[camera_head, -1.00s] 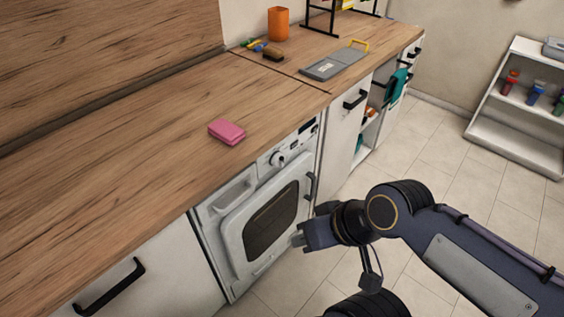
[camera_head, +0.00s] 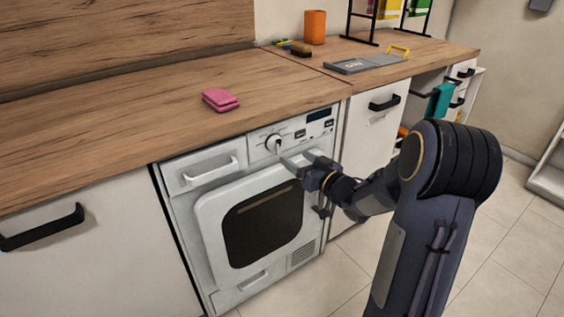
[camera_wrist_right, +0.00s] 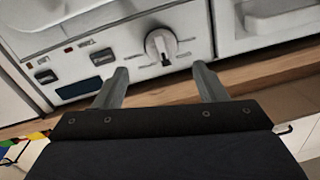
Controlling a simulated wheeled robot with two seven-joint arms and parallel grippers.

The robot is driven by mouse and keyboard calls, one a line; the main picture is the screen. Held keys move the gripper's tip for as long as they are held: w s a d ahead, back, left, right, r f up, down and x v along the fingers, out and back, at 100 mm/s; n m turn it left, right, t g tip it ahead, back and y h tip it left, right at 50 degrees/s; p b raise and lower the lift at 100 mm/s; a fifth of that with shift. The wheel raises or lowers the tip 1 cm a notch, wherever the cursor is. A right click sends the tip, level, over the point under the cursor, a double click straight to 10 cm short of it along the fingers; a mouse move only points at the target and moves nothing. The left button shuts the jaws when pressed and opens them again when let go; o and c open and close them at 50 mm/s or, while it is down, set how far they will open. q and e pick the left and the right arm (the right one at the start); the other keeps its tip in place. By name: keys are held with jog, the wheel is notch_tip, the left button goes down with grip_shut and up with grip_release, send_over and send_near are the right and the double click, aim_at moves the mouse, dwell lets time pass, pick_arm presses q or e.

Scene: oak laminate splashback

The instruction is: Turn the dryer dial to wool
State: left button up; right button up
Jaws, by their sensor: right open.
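The white dryer (camera_head: 180,225) stands under the wooden counter, its door shut. The dial also shows in the right wrist view (camera_wrist_right: 161,45), just beyond and between the fingertips. My right gripper (camera_head: 297,160) is open and empty in front of the panel, just below and right of the dial in the head view. In the right wrist view its two fingers (camera_wrist_right: 162,75) are spread, apart from the dial. The dial's labels are too small to read. My left gripper is not in view.
An orange cup (camera_head: 315,27), a brush (camera_head: 301,49) and a grey board (camera_head: 362,65) are farther back. The drawer handle (camera_head: 210,172) sticks out left of the dial.

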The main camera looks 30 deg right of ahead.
aim_at(280, 148)
jog(key=w, duration=0.5)
jog(key=w+a, duration=0.1)
jog(key=w, duration=0.1)
jog(key=shift+w+a+r, duration=0.1)
jog(key=shift+w, duration=0.2)
jog(key=c, duration=1)
jog(key=shift+n+b, duration=1.4)
jog(key=shift+b, duration=0.05)
jog(key=n+b, duration=0.3)
jog(key=n, duration=0.2)
jog(key=shift+a+b, duration=0.1)
jog(key=shift+b, duration=0.3)
jog(key=n+b, duration=0.3)
jog(key=n, duration=0.1)
jog(key=shift+h, duration=0.4)
jog(key=shift+n+g+b, duration=0.3)
jog(key=shift+n+b, duration=0.8)
jog(key=shift+n, duration=0.6)
